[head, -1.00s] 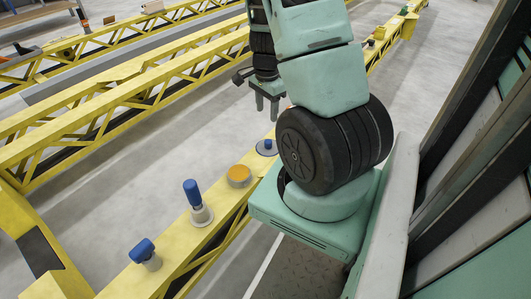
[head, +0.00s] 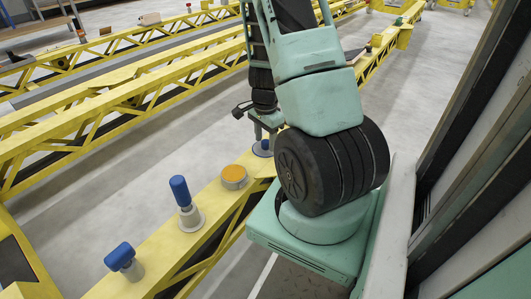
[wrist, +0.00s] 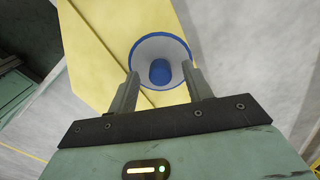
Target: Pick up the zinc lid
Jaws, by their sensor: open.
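The zinc lid (head: 262,149) is a round grey disc with a blue knob, lying on the yellow beam beyond the orange-topped disc. In the wrist view the lid (wrist: 147,47) shows a pale grey dished face, a blue rim and the blue knob in its middle. My gripper (head: 266,133) is just above the lid, pointing down. In the wrist view my gripper (wrist: 159,76) is open, with one finger on each side of the knob and nothing held. I cannot tell whether the fingertips touch the lid.
On the same beam (head: 211,203) stand an orange-topped disc (head: 234,177), a blue-handled tool on a pale base (head: 182,197) and a tilted blue-headed piece (head: 121,258). More yellow trusses (head: 120,92) run alongside on the left. Bare grey floor lies between.

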